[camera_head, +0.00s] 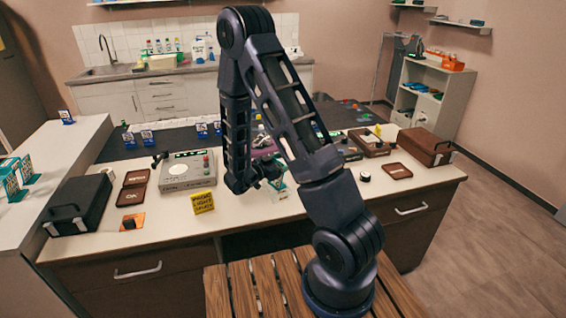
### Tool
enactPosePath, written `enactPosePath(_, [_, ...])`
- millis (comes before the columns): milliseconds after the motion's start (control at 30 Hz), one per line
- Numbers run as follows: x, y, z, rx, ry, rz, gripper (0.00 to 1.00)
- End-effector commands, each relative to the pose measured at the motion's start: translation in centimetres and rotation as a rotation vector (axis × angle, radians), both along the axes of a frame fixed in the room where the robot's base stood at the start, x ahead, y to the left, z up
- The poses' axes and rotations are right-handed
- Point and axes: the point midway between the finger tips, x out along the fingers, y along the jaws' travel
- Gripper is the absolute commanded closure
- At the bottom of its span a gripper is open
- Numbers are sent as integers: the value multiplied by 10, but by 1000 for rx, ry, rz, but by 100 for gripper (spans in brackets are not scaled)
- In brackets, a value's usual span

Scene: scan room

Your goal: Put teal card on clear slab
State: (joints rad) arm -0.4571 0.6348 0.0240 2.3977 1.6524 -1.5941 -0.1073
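My gripper (258,176) hangs over the front middle of the long white-topped desk, pointing down and to the right. A small teal-and-white card (279,188) stands upright close beside its fingers. I cannot tell whether the fingers touch it or are closed on it. More teal cards with printed patterns stand on the left counter, one at its front (14,188) and one behind it (28,170). I cannot make out a clear slab; my arm covers part of the desk.
On the desk are a black case (78,206), brown trays (133,186), a grey device (188,171), a yellow sign (203,200) and a brown box (425,147). Blue-and-white cards (147,137) stand along the back. Free desk top shows at the front left and right.

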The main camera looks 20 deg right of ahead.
Motion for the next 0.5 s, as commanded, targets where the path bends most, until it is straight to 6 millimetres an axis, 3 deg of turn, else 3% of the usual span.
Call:
enactPosePath(367, [0,0,-3,0,-1,0,64])
enactPosePath(400, [0,0,-3,0,-1,0,26])
enactPosePath(500, [0,0,-3,0,-1,0,8])
